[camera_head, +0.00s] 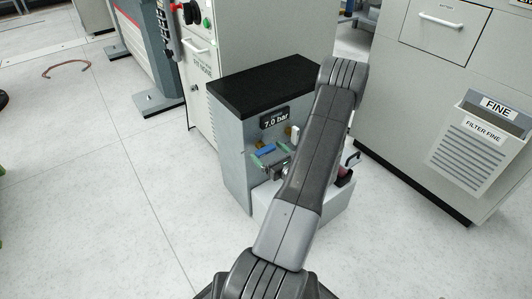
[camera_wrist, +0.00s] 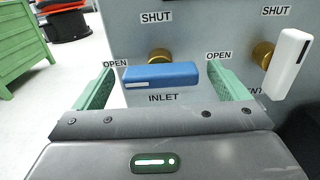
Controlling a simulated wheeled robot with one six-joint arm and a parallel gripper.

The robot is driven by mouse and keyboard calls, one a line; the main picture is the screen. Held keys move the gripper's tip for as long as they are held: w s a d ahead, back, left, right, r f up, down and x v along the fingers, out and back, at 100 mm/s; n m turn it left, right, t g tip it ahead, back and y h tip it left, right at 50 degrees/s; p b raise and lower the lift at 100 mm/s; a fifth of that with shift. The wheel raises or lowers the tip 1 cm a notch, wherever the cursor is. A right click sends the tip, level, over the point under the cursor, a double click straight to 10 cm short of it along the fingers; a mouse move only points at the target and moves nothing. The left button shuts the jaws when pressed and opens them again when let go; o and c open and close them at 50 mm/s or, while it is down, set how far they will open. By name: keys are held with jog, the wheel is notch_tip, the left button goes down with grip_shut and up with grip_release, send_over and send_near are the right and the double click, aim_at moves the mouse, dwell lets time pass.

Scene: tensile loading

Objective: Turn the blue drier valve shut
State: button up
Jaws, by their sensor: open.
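The blue valve handle (camera_wrist: 160,76) lies level on a brass stem (camera_wrist: 159,55) on the grey panel. Its white-marked end points left, toward an OPEN label (camera_wrist: 115,64). SHUT (camera_wrist: 155,17) is above it and INLET (camera_wrist: 163,97) below. My gripper (camera_wrist: 160,73) is open, with one green finger beyond each end of the handle. In the head view, the blue handle (camera_head: 266,150) is seen between the fingers of my gripper (camera_head: 270,155), partly behind my arm.
A white handle (camera_wrist: 289,63) stands nearly upright on a second brass stem, close right of my right finger. A 7.0 bar display (camera_head: 274,119) is on the black-topped cabinet (camera_head: 262,86). The FILTER FINE cabinet (camera_head: 440,100) stands right.

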jog(key=shift+x, duration=0.95)
jog(key=shift+c, duration=0.2)
jog(key=c, duration=0.9)
jog(key=shift+c, duration=0.2)
